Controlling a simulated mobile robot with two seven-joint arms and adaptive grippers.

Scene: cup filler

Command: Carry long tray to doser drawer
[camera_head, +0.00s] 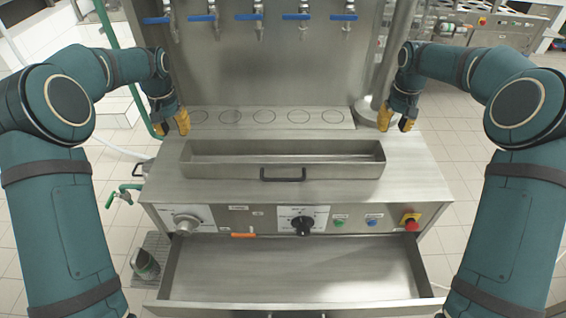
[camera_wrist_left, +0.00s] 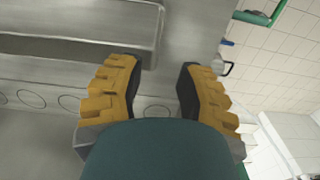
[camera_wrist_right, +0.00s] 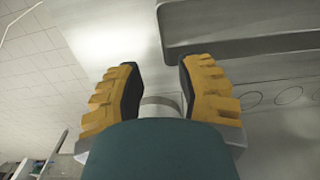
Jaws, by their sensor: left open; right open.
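The long steel tray (camera_head: 225,173) sits on the machine's top, across its middle, with a dark handle (camera_head: 283,174) on its front wall. It looks empty. The doser drawer (camera_head: 290,270) is pulled open below the front panel and is empty. My left gripper (camera_head: 172,128) is open and empty behind the tray's left end. In the left wrist view, the tray (camera_wrist_left: 85,45) lies beyond the open fingers (camera_wrist_left: 158,80). My right gripper (camera_head: 397,124) is open and empty behind the tray's right end. In the right wrist view, the tray (camera_wrist_right: 235,40) lies up and right of the open fingers (camera_wrist_right: 157,82).
Several blue-handled taps (camera_head: 250,17) hang above a strip with marked circles (camera_head: 264,116) behind the tray. A steel post (camera_head: 384,70) rises near my right gripper. Knobs and a red emergency button (camera_head: 410,221) line the front panel. A green tap (camera_head: 125,192) stands at left.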

